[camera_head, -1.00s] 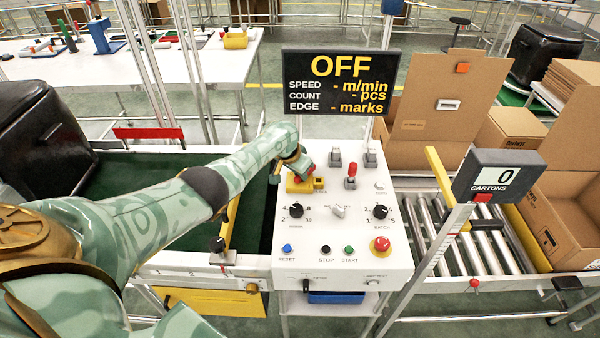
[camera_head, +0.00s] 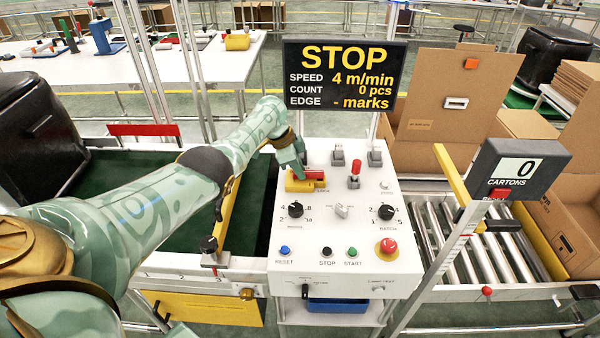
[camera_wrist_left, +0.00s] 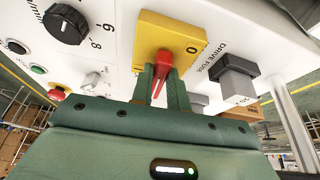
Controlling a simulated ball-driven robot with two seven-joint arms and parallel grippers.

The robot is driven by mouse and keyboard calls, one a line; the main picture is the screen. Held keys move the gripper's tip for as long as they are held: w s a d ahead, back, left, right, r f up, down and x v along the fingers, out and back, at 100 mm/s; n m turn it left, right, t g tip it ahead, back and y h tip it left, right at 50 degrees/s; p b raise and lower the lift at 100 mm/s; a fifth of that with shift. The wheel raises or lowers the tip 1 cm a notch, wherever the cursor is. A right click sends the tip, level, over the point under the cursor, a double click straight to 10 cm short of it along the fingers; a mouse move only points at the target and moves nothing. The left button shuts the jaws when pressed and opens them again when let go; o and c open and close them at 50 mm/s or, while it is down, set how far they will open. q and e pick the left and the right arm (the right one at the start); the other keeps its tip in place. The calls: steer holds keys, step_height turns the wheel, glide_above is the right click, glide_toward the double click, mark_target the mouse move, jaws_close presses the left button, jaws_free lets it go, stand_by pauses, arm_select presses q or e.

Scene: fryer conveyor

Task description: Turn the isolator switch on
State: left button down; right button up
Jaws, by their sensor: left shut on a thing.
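The isolator switch is a yellow plate (camera_head: 297,184) with a red handle (camera_head: 315,174), at the upper left of the white control panel (camera_head: 335,266). In the left wrist view the yellow plate (camera_wrist_left: 163,42) fills the upper middle, with a "0" mark beside the red handle (camera_wrist_left: 163,63). My left gripper (camera_head: 303,170) is at the switch; its green fingers (camera_wrist_left: 162,84) are shut on the red handle. The display board (camera_head: 345,95) reads STOP, speed 4 m/min, count 0 pcs. My right gripper is not in view.
The panel also carries black knobs (camera_head: 295,209), a red mushroom button (camera_head: 387,248), a red-tipped lever (camera_head: 354,174) and grey switches close to the isolator. A cartons counter (camera_head: 517,171) and roller conveyor (camera_head: 455,252) stand to the right.

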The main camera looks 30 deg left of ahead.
arm_select(q)
steer(key=shift+m, duration=0.5)
steer(key=c, duration=1.4)
jaws_free()
steer(key=shift+o, duration=0.2)
steer(key=p+v, duration=0.8)
steer(key=v, duration=0.8)
steer(key=shift+w+p, duration=0.15)
steer(key=shift+p, duration=0.25)
steer(key=shift+a+r, duration=0.1)
